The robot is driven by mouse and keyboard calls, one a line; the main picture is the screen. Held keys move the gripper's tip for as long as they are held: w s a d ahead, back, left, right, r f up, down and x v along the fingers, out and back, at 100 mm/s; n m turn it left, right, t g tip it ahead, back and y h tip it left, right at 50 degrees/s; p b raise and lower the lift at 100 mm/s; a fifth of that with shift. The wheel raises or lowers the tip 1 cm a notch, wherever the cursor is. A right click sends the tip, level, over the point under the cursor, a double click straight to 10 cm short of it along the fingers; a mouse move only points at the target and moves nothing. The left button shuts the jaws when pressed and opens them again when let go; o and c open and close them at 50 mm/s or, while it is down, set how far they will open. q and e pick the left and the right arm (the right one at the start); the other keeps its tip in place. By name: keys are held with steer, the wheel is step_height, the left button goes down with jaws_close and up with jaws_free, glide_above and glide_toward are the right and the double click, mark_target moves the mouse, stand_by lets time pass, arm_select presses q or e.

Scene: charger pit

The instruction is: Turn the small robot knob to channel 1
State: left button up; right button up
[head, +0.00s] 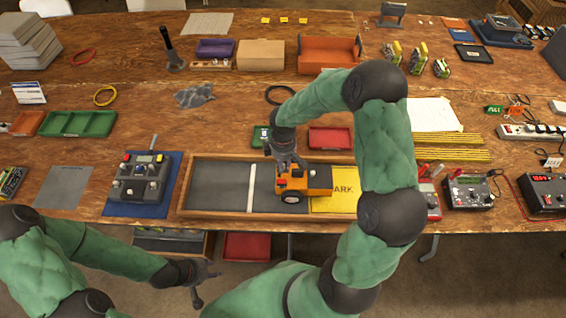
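The small robot (303,181) is an orange wheeled vehicle with a dark top. It stands in a shallow wood-rimmed pit (224,214), at the left edge of a yellow pad (338,204) with partly covered lettering. My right gripper (286,166) points down at the small robot's left end, close above or touching it. Its fingers are too small and overlapped to tell whether they are open. A small red spot shows on the small robot's left end; the knob and its channel marks cannot be made out. My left gripper (204,286) is open and empty in front of the table edge.
A grey control box (139,181) with a stick stands on a blue mat left of the pit. Green (262,137) and red (330,138) trays lie behind the pit. Meters (468,192) stand at the right. The pit's left part is clear except for a white stripe.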

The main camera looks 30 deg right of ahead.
step_height(320, 180, up, 12)
stand_by(0.6)
stand_by(0.5)
